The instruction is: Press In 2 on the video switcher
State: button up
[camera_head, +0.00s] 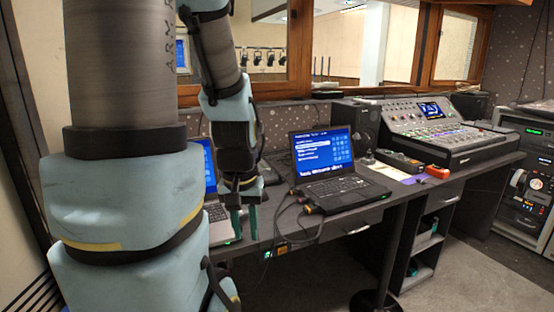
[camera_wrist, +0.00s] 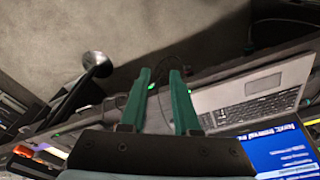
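No label reading In 2 is legible, and I cannot tell for certain which device is the video switcher. A small dark box with coloured buttons (camera_head: 400,161) lies on the desk in front of the large console, and its single buttons are too small to tell apart. My gripper (camera_head: 245,236) hangs pointing down at the desk's front edge, between the two laptops and well left of that box. In the wrist view my gripper (camera_wrist: 160,74) shows two green fingers with a gap between them, empty.
A black laptop (camera_head: 340,187) stands open right of my gripper, with cables beside it. A silver laptop (camera_head: 218,226) is partly hidden behind my arm. A large mixing console (camera_head: 440,137), a red-orange item (camera_head: 437,172) and an equipment rack (camera_head: 525,185) are at right. Floor (camera_head: 460,265) in front is open.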

grip_shut()
dwell(0.9)
